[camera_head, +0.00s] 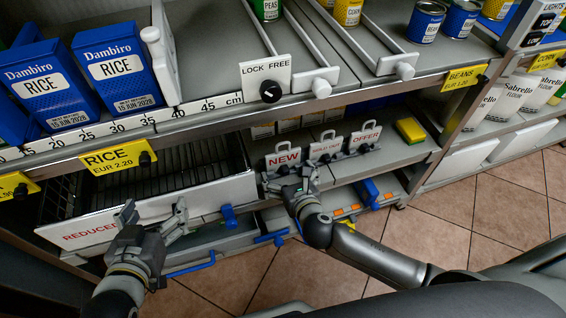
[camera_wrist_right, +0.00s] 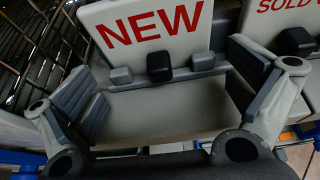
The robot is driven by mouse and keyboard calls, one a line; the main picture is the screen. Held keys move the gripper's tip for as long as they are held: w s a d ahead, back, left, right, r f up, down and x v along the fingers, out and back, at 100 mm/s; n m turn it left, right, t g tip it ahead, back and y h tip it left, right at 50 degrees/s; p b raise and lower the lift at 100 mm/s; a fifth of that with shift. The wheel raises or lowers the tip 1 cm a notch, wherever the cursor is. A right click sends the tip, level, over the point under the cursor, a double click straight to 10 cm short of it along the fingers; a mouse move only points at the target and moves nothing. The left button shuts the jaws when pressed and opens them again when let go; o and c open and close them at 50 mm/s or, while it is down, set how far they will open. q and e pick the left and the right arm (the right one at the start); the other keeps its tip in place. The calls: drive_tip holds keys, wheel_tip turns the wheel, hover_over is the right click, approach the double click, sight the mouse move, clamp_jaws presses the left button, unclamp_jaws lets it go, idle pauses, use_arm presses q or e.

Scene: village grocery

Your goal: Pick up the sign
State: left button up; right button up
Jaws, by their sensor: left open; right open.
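A white sign with red NEW lettering (camera_head: 283,158) stands upright in a small holder at the left of a row on the lower shelf. In the right wrist view the NEW sign (camera_wrist_right: 150,28) fills the top, with a black knob and grey blocks at its lower edge. My right gripper (camera_head: 287,176) is open just in front of it, its fingers spread to either side of the sign's lower part. No grip on it shows. A SOLD OUT sign (camera_head: 325,146) and an OFFER sign (camera_head: 365,137) stand to its right. My left gripper (camera_head: 154,214) is open and empty before the REDUCED bin.
The wire REDUCED bin (camera_head: 200,193) lies left of the signs. A yellow-and-green sponge (camera_head: 410,131) lies right of them. The upper shelf edge (camera_head: 250,110), with a LOCK FREE sign (camera_head: 265,77), overhangs. Blue handles (camera_head: 228,216) stick out below. Tiled floor lies right.

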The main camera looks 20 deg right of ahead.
drive_tip(key=shift+w+f, duration=0.1)
drive_tip(key=shift+w, duration=0.1)
drive_tip(key=shift+s+d+r, duration=0.1)
drive_tip(key=shift+d+r, duration=0.05)
drive_tip(key=shift+r, duration=0.15)
drive_tip(key=c, duration=2.1)
clamp_jaws()
